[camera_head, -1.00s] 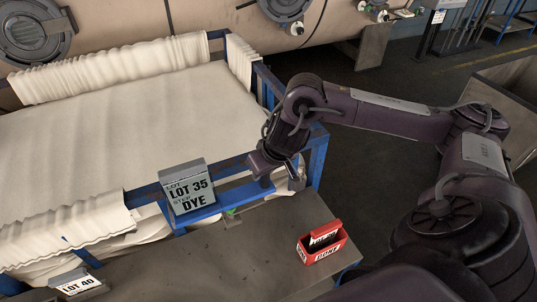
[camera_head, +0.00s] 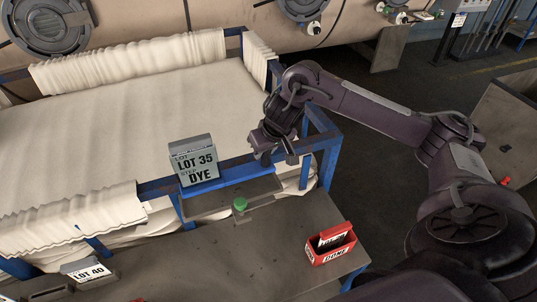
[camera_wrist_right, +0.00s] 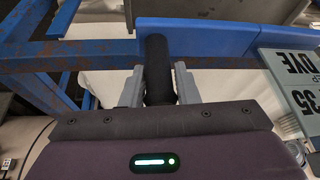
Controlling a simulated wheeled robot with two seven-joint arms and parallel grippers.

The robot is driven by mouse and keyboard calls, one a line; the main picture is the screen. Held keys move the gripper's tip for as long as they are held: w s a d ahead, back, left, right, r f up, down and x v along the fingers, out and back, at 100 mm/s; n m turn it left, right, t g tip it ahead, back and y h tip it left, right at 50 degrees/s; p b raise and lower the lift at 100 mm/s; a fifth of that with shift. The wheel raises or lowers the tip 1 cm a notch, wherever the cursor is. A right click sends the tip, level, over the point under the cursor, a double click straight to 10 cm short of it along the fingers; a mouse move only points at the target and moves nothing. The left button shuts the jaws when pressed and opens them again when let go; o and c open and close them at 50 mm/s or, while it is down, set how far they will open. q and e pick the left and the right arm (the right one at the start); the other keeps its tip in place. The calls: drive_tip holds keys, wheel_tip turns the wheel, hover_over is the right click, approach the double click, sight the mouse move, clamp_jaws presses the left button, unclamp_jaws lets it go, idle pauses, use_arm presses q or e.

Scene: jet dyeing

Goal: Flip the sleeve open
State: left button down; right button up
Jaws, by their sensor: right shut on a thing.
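The blue sleeve (camera_head: 242,172) lies along the front rail of the cloth cart, right of the LOT 35 DYE sign (camera_head: 195,161). In the right wrist view, the blue sleeve (camera_wrist_right: 205,37) runs across the top, with a black cylindrical handle (camera_wrist_right: 158,70) joined to it. My right gripper (camera_head: 275,158) is at the sleeve's right end; its two grey fingers (camera_wrist_right: 158,88) are shut on the handle from both sides. Below the sleeve, a grey panel (camera_head: 215,206) and a green knob (camera_head: 240,203) are exposed. My left gripper is out of view.
The blue-framed cart holds folded white cloth (camera_head: 120,120). A grey table (camera_head: 190,262) in front carries a red DONE box (camera_head: 331,245) and a LOT 40 sign (camera_head: 86,270). A large vessel (camera_head: 190,35) stands behind. Dark floor is clear right of the cart.

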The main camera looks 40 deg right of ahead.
sight(265, 167)
drive_tip(key=shift+w+f, duration=0.2)
drive_tip(key=shift+w, duration=0.1)
drive_tip(key=shift+f+b, duration=1.65)
drive_tip(key=shift+f, duration=1.8)
drive_tip(key=o, duration=1.1)
drive_tip(key=v, duration=0.6)
drive_tip(key=shift+s+d+r, duration=0.1)
drive_tip(key=shift+s+r, duration=0.05)
drive_tip(key=shift+r, duration=0.25)
drive_tip(key=shift+s+r, duration=0.3)
drive_tip(key=shift+r, duration=0.15)
